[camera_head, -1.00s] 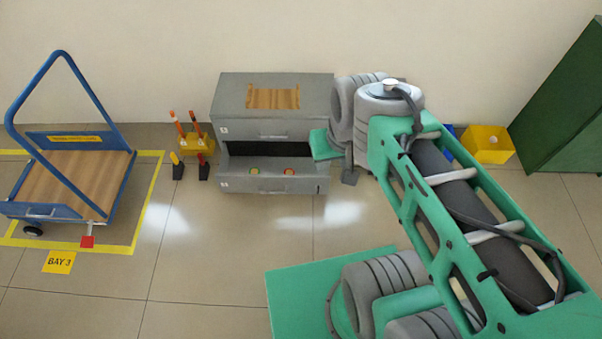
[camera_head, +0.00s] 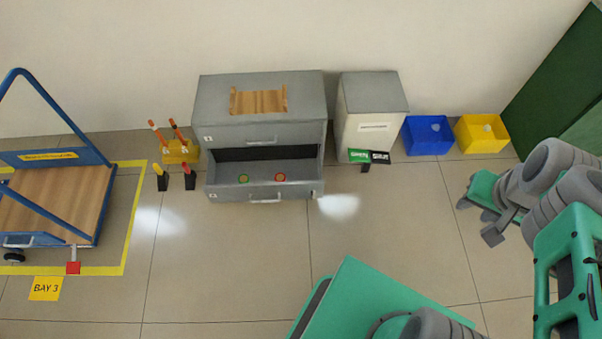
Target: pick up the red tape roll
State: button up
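The red tape roll (camera_head: 280,177) lies in the open lower drawer of a grey cabinet, right of a green roll (camera_head: 243,178). It is small in view, ring-shaped, and nothing covers it. My gripper (camera_head: 478,221) is at the right of the view, well to the right of the drawer and apart from the roll. Its two grey fingertips look spread apart, with nothing seen between them.
The grey cabinet (camera_head: 217,101) stands against the wall with a wooden tray (camera_head: 258,101) on top. Right of it are a white-fronted bin (camera_head: 368,128), a blue box (camera_head: 428,135) and a yellow box (camera_head: 482,133). A blue cart (camera_head: 50,195) stands left. Floor before the drawer is clear.

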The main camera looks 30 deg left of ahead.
aim_at(280, 177)
jog(key=u, duration=0.05)
jog(key=i, duration=1.55)
jog(key=u, duration=4)
jog(key=i, duration=0.5)
jog(key=z, duration=0.1)
